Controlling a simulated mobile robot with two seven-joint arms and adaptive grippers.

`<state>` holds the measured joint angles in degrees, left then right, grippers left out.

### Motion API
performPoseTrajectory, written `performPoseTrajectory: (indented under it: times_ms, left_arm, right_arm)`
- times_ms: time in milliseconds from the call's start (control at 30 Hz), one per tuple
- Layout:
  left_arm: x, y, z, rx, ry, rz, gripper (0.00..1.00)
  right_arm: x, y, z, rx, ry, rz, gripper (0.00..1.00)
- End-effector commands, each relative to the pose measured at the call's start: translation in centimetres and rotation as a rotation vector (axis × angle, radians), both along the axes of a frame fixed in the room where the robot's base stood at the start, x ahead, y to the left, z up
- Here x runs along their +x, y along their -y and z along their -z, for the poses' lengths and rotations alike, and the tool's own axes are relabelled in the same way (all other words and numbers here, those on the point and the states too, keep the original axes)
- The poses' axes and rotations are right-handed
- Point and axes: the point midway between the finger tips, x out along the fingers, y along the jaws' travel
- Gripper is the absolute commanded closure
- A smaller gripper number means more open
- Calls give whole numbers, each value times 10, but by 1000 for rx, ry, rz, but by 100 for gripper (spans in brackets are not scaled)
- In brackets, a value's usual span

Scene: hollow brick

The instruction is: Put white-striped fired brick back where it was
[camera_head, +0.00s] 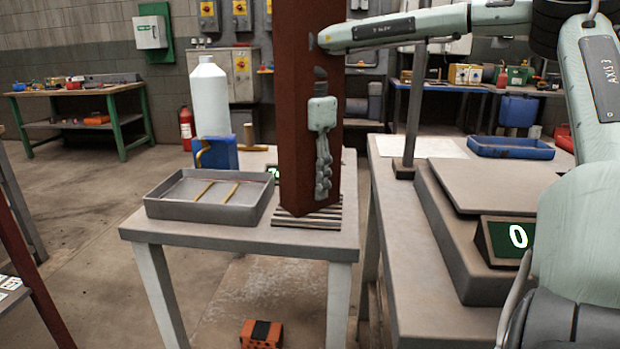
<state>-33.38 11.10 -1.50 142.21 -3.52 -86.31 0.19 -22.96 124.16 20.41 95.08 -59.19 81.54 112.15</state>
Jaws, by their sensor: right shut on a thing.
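A tall red-brown block (294,110) rises over the near table and runs out of the top of the picture. No white stripes show on its visible faces, so I cannot tell for sure that it is the white-striped fired brick. Its lower end is over a striped slatted pad (312,219); I cannot tell if they touch. My right arm comes in from the right. My right gripper (323,190) points down against the block's right face and is shut on it, seen nearly edge-on. My left gripper is not in view.
The near table (210,234) also holds a grey tray (190,212) with yellow rods, a white bottle (209,98) and a blue box (219,153). A bench at right carries a platform with a display (508,240) reading 0. An orange-black object (261,334) lies on the floor.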

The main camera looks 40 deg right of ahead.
Motion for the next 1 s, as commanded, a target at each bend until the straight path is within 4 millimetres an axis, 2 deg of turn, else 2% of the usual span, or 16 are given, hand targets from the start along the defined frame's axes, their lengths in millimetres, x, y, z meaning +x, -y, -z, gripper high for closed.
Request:
performPoseTrajectory:
  times_ms: [100,133,300,700,867,1000]
  left_arm:
    - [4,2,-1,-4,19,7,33]
    - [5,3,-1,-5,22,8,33]
    - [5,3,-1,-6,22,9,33]
    - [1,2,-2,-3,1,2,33]
    - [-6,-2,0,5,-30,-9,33]
    - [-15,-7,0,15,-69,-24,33]
  right_arm:
    - [0,0,0,0,2,0,94]
    - [0,0,1,0,1,0,52]
    - [0,0,0,0,1,0,33]
    - [0,0,-2,0,0,0,33]
    - [1,0,-32,-3,5,0,33]
    - [1,0,-65,-3,6,1,33]
